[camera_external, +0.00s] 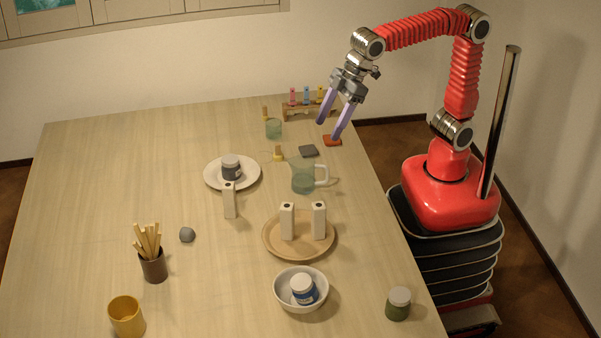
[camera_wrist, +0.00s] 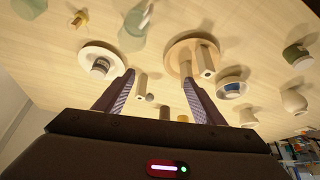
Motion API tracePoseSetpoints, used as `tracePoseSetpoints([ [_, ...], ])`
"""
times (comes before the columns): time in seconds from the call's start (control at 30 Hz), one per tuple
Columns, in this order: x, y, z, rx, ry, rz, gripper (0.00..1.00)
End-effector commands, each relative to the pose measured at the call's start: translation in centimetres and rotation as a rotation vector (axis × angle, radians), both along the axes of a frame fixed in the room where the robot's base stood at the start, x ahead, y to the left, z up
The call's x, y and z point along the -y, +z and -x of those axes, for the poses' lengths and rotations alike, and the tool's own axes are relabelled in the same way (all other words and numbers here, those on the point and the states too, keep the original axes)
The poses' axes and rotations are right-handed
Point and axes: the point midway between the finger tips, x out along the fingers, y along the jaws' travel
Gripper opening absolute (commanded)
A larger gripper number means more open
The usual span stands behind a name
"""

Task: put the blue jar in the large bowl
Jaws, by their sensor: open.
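The blue jar (camera_external: 304,296), with a pale lid and a blue band, sits inside the white bowl (camera_external: 281,292) near the front of the table. The wrist view also shows the jar (camera_wrist: 232,87) within the bowl (camera_wrist: 232,97). My gripper (camera_external: 328,130) is open and empty, raised over the far right edge of the table, well away from the bowl. Its two fingers (camera_wrist: 159,77) stand apart in the wrist view with nothing held between them.
A round tray (camera_external: 271,248) with two white bottles stands behind the bowl. A green jar (camera_external: 398,304) is to its right. A glass pitcher (camera_external: 303,176), a plate (camera_external: 210,174) with a dark jar and a stick holder (camera_external: 154,267) stand elsewhere.

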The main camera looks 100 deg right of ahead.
Motion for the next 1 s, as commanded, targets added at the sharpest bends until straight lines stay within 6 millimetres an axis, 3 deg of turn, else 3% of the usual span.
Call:
tracePoseSetpoints([
  [0.2,5.3,-1.4,4.8,0.009,-0.064,0.004,0.63],
  [0.5,10.9,-4.8,11.7,0.017,-0.148,0.009,0.63],
  [0.8,14.7,-9.6,18.3,0.025,-0.229,0.017,0.63],
  [1.0,15.8,-11.6,20.5,0.028,-0.256,0.019,0.63],
])
